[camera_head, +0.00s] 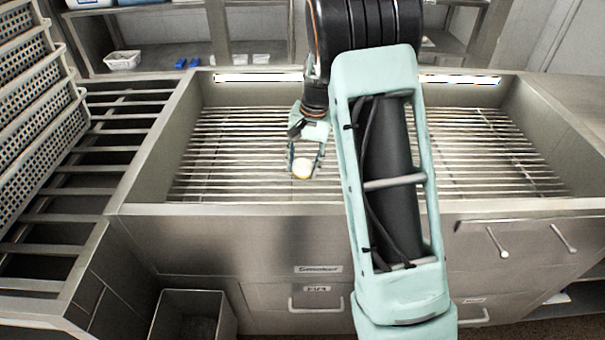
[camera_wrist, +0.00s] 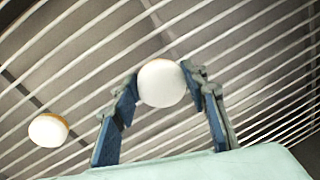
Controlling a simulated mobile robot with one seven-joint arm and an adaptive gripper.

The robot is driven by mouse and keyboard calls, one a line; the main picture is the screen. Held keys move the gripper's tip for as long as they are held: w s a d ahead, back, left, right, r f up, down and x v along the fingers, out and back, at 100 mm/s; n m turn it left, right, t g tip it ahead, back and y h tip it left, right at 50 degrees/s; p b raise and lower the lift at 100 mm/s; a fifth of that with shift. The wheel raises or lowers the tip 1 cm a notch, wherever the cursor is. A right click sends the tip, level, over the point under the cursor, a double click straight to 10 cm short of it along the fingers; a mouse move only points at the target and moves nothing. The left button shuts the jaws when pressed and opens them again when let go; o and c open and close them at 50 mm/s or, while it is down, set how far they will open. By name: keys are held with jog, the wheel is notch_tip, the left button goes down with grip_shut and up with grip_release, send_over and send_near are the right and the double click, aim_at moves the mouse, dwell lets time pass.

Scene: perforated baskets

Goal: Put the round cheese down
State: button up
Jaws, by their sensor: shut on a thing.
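A white round cheese (camera_wrist: 161,83) is between the fingertips of my gripper (camera_wrist: 163,95) in the wrist view, and the fingers are shut on it. In the head view, my gripper (camera_head: 305,165) hangs over the left-middle part of the slatted rack, pointing down. A pale round cheese with a yellowish lower edge (camera_head: 302,169) shows at its fingertips there. A second white round piece with an orange-brown edge (camera_wrist: 48,130) lies at the left of the wrist view, apart from the fingers. I cannot tell the exact height of the held cheese above the slats.
The slatted rack (camera_head: 480,160) lies inside a metal basin with raised walls (camera_head: 150,165); much of it is clear. Perforated baskets (camera_head: 40,115) stack at the left beside dark slats. An open bin (camera_head: 193,315) stands below. Shelves hold a white basket (camera_head: 122,60).

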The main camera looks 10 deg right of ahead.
aim_at(302, 174)
jog(key=shift+w+f, duration=0.15)
jog(key=shift+f, duration=1.55)
jog(key=shift+f+b, duration=0.15)
jog(key=shift+b, duration=0.15)
jog(key=o, duration=1.3)
jog(key=shift+c, duration=0.2)
jog(key=r, duration=0.4)
jog(key=d+r+p, duration=0.1)
jog(key=r, duration=0.3)
jog(key=r+p, duration=0.1)
jog(key=r, duration=0.3)
jog(key=shift+s+d, duration=0.25)
jog(key=shift+s, duration=0.1)
jog(key=shift+r, duration=0.15)
